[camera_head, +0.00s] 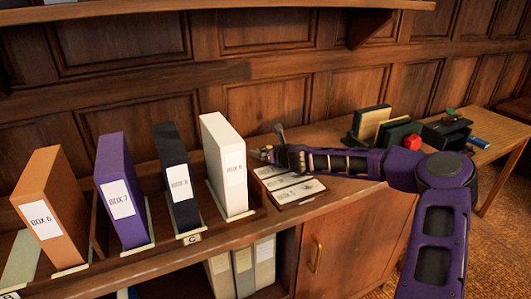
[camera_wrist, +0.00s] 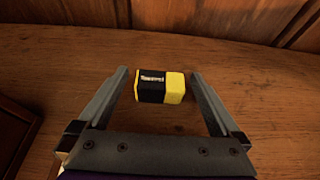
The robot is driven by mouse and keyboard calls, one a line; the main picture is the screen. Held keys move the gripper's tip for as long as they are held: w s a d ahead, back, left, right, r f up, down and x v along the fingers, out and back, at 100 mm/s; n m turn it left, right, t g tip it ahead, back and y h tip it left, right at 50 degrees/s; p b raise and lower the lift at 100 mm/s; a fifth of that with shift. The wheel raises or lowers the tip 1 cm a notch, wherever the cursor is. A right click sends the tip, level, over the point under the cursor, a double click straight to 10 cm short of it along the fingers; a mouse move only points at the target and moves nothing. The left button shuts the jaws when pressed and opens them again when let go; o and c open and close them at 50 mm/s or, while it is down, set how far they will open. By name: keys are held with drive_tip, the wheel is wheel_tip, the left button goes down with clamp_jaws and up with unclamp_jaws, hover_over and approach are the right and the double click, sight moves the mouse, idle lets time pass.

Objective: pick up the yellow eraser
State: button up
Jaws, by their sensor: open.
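The yellow eraser (camera_wrist: 175,87) lies on the wooden surface in the wrist view, with a black sleeve carrying white lettering around its left part. My gripper (camera_wrist: 159,75) is open, with one finger to the left of the eraser and one to the right. A gap shows on each side, and neither finger appears to touch it. How high the fingertips are above the surface is hard to tell. In the head view my gripper (camera_head: 262,154) is over the counter by the panelled wall, right of the white binder. The eraser cannot be made out clearly there.
A white binder (camera_head: 222,155) stands just left of my gripper, with black, purple and orange binders further left. Papers (camera_head: 290,185) lie below my forearm. Books, a red object (camera_head: 412,141) and a black box (camera_head: 445,134) are at right. A dark-edged object (camera_wrist: 15,130) is at wrist-view left.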

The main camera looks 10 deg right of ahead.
drive_tip(key=c, duration=1.4)
drive_tip(key=shift+r, duration=0.1)
